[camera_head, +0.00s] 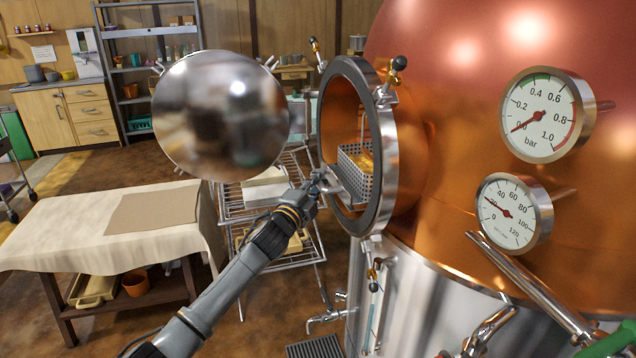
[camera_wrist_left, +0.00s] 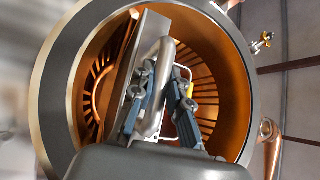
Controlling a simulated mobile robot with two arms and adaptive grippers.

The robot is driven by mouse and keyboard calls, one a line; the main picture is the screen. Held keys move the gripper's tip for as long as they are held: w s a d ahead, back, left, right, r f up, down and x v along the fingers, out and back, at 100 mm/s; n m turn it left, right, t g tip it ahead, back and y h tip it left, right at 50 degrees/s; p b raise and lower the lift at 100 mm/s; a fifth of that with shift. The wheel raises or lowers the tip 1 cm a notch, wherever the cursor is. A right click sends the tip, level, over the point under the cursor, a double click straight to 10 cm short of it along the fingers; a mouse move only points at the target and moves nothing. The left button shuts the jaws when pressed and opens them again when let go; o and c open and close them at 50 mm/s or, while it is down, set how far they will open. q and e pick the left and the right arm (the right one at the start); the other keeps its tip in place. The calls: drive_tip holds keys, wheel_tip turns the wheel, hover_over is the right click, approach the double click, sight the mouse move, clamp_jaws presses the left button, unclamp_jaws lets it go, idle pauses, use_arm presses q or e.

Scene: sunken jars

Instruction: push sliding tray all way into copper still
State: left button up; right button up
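The copper still (camera_head: 480,60) stands at the right with its round port (camera_head: 378,190) open. The perforated metal sliding tray (camera_head: 354,178) is in the port, its front end near the opening and its far part hidden inside. My left gripper (camera_head: 322,183) is at the tray's front end. In the left wrist view, the left gripper's fingers (camera_wrist_left: 162,95) are closed in on both sides of the tray's bent tube handle (camera_wrist_left: 166,62), and the tray's plate (camera_wrist_left: 147,50) rises behind it. My right gripper is not in view.
The round polished door (camera_head: 220,115) hangs open left of the port, above my left forearm. A wire rack (camera_head: 265,215) stands below it. A cloth-covered table (camera_head: 110,225) is at left. Two gauges (camera_head: 540,115) and pipes (camera_head: 530,285) stick out from the still at right.

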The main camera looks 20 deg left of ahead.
sight(350, 178)
use_arm(q)
clamp_jaws()
drive_tip(key=shift+w+d, duration=0.1)
drive_tip(key=w+d+b, duration=0.1)
drive_tip(key=d, duration=0.1)
drive_tip(key=w+d+b, duration=0.3)
drive_tip(key=d, duration=0.1)
drive_tip(key=shift+w+d+f, duration=0.15)
drive_tip(key=shift+w+d, duration=0.1)
drive_tip(key=shift+d, duration=0.15)
drive_tip(key=shift+r, duration=0.2)
drive_tip(key=shift+o, duration=2.3)
unclamp_jaws()
drive_tip(key=shift+o, duration=1.3)
drive_tip(key=shift+w+d+f, duration=0.1)
drive_tip(key=shift+w+d, duration=0.05)
drive_tip(key=shift+d, duration=0.05)
